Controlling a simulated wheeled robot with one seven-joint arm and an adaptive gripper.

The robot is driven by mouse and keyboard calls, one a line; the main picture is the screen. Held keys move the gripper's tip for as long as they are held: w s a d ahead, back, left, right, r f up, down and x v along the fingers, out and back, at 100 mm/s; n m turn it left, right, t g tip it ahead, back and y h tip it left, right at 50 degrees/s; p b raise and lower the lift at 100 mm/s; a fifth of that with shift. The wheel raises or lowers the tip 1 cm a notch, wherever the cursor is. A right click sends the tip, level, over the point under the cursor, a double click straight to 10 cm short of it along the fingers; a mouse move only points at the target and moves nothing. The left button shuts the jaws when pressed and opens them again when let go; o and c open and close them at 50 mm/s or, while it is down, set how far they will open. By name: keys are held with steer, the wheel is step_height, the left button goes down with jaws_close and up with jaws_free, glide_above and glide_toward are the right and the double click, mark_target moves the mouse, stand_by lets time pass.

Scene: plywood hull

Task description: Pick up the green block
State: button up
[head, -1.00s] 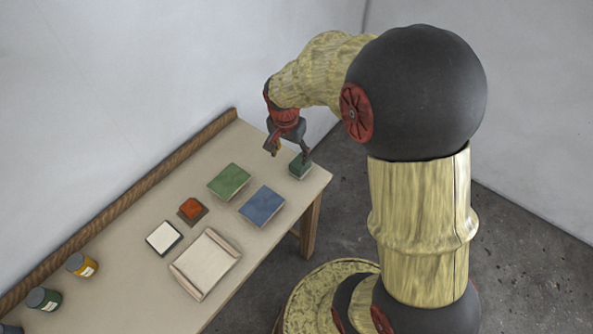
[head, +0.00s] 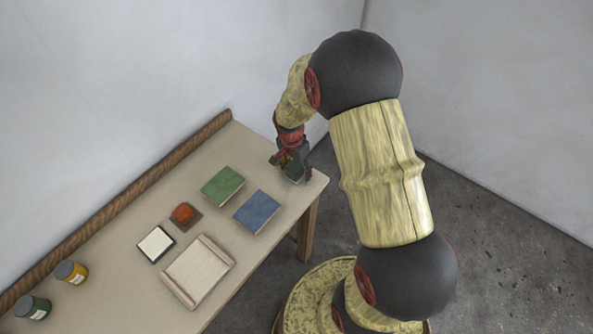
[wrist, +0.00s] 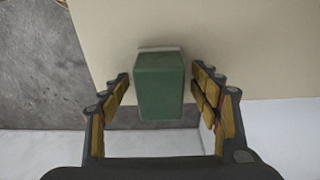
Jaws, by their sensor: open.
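The green block (head: 293,172) stands at the far right end of the table, close to its corner. In the wrist view the green block (wrist: 160,86) sits between the two fingers, with a visible gap on each side. My gripper (head: 290,167) is open and reaches down over the block. In the wrist view my gripper (wrist: 160,95) has its yellow-padded fingers on either side of the block, the right one nearer to it. In the head view the gripper hides part of the block.
A yellow jar (head: 72,272) and a green jar (head: 32,307) stand at the left.

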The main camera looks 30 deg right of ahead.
mark_target(297, 164)
steer(key=c, duration=0.3)
steer(key=c, duration=1)
steer(key=shift+o, duration=0.2)
steer(key=shift+w+r, duration=0.1)
steer(key=shift+r, duration=0.55)
step_height(297, 164, up, 2)
steer(key=shift+r+p, duration=0.2)
steer(key=shift+p, duration=0.2)
steer(key=s+a+r+p, duration=0.2)
steer(key=s+a+r, duration=0.6)
steer(key=s, duration=0.3)
steer(key=shift+a+r, duration=0.4)
steer(key=shift+r, duration=0.25)
